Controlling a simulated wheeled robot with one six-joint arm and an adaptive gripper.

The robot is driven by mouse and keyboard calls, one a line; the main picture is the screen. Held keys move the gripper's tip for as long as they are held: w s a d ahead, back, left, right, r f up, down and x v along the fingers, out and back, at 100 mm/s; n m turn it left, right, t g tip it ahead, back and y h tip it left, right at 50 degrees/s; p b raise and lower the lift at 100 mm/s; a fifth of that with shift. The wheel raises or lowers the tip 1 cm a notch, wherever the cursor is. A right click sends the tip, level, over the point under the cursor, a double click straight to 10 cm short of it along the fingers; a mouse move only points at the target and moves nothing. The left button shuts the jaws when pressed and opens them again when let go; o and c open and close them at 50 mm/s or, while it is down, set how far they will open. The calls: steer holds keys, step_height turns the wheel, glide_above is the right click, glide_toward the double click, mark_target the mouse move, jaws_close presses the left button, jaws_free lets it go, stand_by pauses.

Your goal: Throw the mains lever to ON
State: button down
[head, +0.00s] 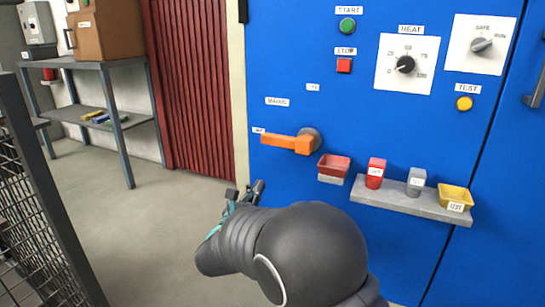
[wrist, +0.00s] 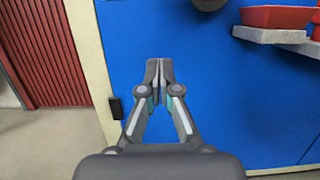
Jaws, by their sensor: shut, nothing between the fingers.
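The mains lever (head: 285,143) is an orange handle on a grey round hub, mounted low on the left of the blue cabinet. It points left, slightly upward, at a small label whose text is too small to read for sure. Another small label (head: 313,87) sits straight above the hub. My gripper (head: 246,190) is below and left of the lever, apart from it. In the wrist view my gripper (wrist: 159,70) has its fingertips together, empty, in front of the blue panel. The orange handle does not show there; a dark round part (wrist: 208,4) shows at the top edge.
START, STOP, HEAT and TEST controls are above. A mesh fence (head: 30,180) stands left. Open floor lies left of the cabinet.

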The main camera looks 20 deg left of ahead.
mark_target(286, 142)
stand_by(0.3)
steer(key=w+r, duration=0.6)
steer(key=w, duration=0.3)
steer(key=shift+w+d+r, duration=0.25)
steer(key=shift+w+d, duration=0.1)
stand_by(0.4)
